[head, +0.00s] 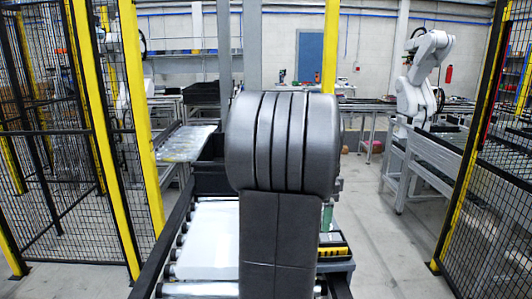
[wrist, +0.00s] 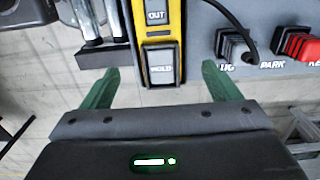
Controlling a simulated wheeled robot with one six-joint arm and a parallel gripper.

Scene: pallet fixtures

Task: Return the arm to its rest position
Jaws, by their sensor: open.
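My gripper (wrist: 160,67) shows in the wrist view, with two green fingers spread apart and nothing between them. In the head view my own arm fills the middle, raised in front of the camera, and hides most of the gripper.
A roller conveyor (head: 205,240) runs at lower left. Yellow-posted mesh fences stand at both sides. A white robot arm (head: 420,75) stands back right. Floor right is clear.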

